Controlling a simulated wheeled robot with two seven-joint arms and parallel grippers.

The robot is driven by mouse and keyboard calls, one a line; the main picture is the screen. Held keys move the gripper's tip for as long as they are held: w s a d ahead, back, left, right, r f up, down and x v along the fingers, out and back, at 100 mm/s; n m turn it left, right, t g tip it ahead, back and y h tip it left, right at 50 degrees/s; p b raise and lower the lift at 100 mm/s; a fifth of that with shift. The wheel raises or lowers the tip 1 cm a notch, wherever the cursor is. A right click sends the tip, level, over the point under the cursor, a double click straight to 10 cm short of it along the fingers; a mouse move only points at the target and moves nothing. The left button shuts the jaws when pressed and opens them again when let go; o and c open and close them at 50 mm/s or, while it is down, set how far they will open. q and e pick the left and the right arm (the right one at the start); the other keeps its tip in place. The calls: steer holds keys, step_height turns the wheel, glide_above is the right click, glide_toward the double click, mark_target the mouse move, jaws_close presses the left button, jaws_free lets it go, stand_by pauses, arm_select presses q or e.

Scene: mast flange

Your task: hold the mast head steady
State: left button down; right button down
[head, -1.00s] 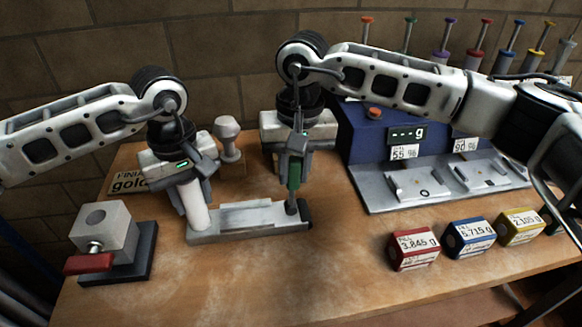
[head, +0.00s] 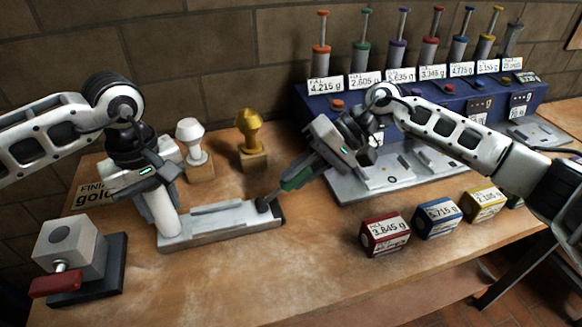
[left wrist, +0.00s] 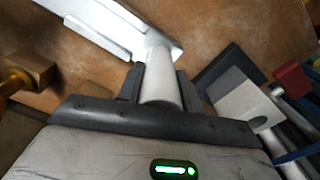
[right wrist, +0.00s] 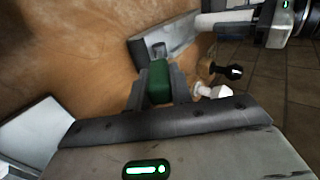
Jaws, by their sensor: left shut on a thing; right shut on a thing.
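A white round post (head: 162,214) stands at the left end of a flat grey metal bar (head: 222,225) lying on the bench; I take this for the mast head. My left gripper (head: 156,196) is shut around the post; the left wrist view shows the post (left wrist: 160,88) between its fingers. My right gripper (head: 304,172) is shut on a green grip (head: 296,180), also between the fingers in the right wrist view (right wrist: 158,82). The grip slants down left to a dark end (head: 263,204) at the bar's right end. Whether that end is fixed there I cannot tell.
A grey block with a red handle (head: 55,284) stands front left. A white stamp (head: 192,140) and a gold stamp (head: 250,130) stand behind the bar. Red (head: 385,237), blue (head: 437,219) and yellow (head: 485,205) labelled blocks sit right, before a blue dispenser bench (head: 330,118). The front middle is clear.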

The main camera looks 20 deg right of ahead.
steer(key=shift+s+d+f+y, duration=0.1)
steer(key=shift+d+f+y, duration=0.35)
steer(key=shift+f+y, duration=0.4)
steer(key=shift+r, duration=0.1)
steer(key=c, duration=1.2)
jaws_free()
steer(key=shift+c, duration=0.2)
steer(key=shift+d, duration=0.1)
steer(key=v, duration=1.2)
arm_select(q)
steer(key=c, duration=0.9)
jaws_free()
